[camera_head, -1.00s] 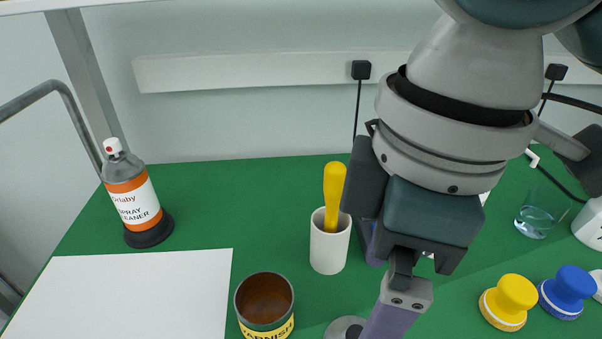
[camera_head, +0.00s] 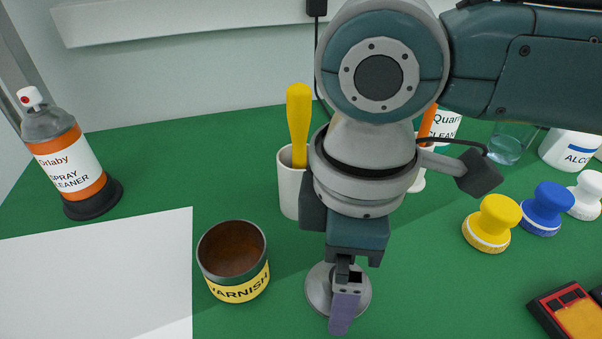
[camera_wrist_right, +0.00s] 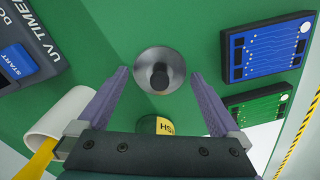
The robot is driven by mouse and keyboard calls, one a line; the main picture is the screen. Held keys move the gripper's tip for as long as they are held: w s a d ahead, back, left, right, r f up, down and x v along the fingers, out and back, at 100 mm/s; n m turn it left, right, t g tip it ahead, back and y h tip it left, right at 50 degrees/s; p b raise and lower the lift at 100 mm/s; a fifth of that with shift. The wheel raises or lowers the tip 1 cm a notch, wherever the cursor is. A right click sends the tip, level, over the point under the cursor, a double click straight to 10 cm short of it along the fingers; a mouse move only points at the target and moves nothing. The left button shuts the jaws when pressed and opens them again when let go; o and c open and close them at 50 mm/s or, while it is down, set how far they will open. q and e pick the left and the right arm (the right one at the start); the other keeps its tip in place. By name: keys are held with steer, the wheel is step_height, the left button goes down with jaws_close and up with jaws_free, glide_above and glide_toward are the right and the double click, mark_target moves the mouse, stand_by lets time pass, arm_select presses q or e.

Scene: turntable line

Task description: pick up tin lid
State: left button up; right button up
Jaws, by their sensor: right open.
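The tin lid (camera_head: 319,293) is a round grey metal disc lying flat on the green surface, just right of the open varnish tin (camera_head: 234,290). I cannot tell the height gap. My left gripper is not in view.
A white cup with a yellow-handled tool (camera_head: 298,125) stands behind the tin. A white sheet (camera_head: 100,275) lies left, with a spray cleaner bottle (camera_head: 68,160) behind it. Yellow (camera_head: 492,222) and blue (camera_head: 546,208) knobbed pieces stand right. Circuit boards (camera_wrist_right: 265,48) show in the wrist view.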

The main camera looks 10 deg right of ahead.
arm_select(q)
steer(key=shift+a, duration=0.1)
arm_select(e)
steer(key=shift+c, duration=0.2)
steer(key=shift+c, duration=0.8)
steer(key=c, duration=0.9)
